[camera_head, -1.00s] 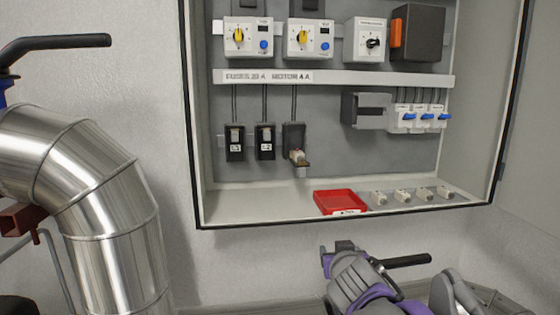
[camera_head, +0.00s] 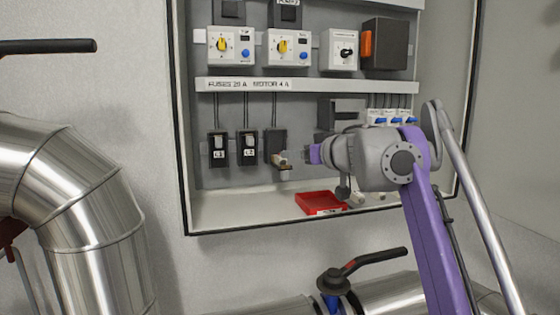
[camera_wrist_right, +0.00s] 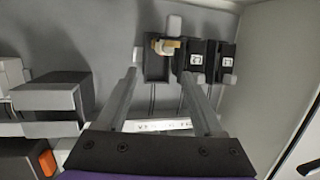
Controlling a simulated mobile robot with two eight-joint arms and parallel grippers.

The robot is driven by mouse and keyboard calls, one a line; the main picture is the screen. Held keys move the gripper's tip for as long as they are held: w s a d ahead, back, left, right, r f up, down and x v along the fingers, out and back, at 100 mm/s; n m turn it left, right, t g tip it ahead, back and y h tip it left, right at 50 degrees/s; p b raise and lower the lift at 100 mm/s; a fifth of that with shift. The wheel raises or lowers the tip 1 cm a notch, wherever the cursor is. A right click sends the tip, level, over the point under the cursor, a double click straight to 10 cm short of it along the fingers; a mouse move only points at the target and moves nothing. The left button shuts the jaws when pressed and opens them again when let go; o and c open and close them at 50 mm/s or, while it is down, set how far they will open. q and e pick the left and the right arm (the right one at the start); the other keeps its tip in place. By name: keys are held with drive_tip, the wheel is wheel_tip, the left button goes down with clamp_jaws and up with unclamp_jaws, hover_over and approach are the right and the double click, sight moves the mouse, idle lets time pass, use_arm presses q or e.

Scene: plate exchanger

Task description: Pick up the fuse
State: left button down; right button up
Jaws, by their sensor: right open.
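A whitish fuse with a brass-coloured end (camera_head: 281,159) sticks out of the third, open fuse holder (camera_head: 275,140) in the wall cabinet. It also shows in the right wrist view (camera_wrist_right: 167,45), at the top centre. My right gripper (camera_head: 302,155) is just to the right of this fuse in the head view. In the wrist view its two fingers (camera_wrist_right: 161,66) are apart, with no object held between them, and point toward the fuse. Whether they touch it I cannot tell. Spare fuses (camera_head: 357,199) on the cabinet floor are partly hidden by my right arm. My left gripper is not in view.
A red tray (camera_head: 320,203) lies on the cabinet floor below the holders. Two closed holders, L1 (camera_head: 218,149) and L2 (camera_head: 247,148), stand to the left. A labelled rail (camera_head: 350,86) runs above. Metal pipes (camera_head: 80,180) stand outside, left and below.

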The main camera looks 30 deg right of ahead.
sight(280, 160)
drive_tip(key=w, duration=0.2)
drive_tip(key=w+f, duration=0.1)
drive_tip(key=w, duration=0.2)
drive_tip(key=w+f, duration=0.1)
drive_tip(key=w, duration=0.1)
drive_tip(key=shift+w+a+f+p, duration=0.1)
drive_tip(key=shift+w+p, duration=0.15)
drive_tip(key=shift+p, duration=0.15)
drive_tip(key=shift+s, duration=0.2)
drive_tip(key=shift+c, duration=0.5)
clamp_jaws()
